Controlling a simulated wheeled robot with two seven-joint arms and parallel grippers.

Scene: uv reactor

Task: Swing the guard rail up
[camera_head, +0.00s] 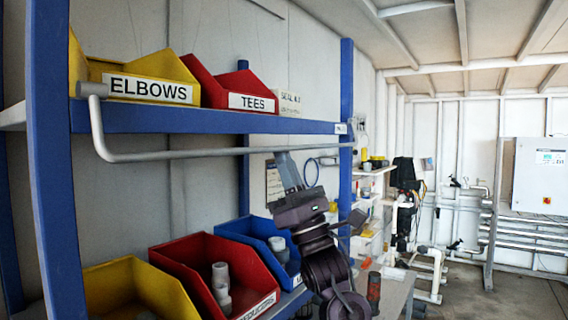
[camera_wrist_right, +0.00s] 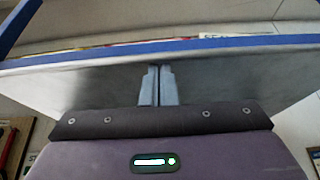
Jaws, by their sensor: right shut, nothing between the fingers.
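The guard rail (camera_head: 220,152) is a grey bent bar along the front of the upper shelf. Its left end turns up to a pivot (camera_head: 92,90) on the blue post. Its long part runs slightly below the blue shelf edge, across to the right post. My right gripper (camera_head: 283,156) points up with its fingertips at the rail's right half. Whether they touch the rail I cannot tell. Its fingers (camera_wrist_right: 157,72) are together and empty in the wrist view, under the shelf's underside. I cannot make out the rail there. My left gripper is not in view.
The upper shelf's blue edge (camera_head: 200,120) carries a yellow ELBOWS bin (camera_head: 140,70) and a red TEES bin (camera_head: 235,85). Below stand yellow, red and blue bins (camera_head: 262,235) with grey fittings. A blue post (camera_head: 346,85) stands right of the gripper. Open floor lies at right.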

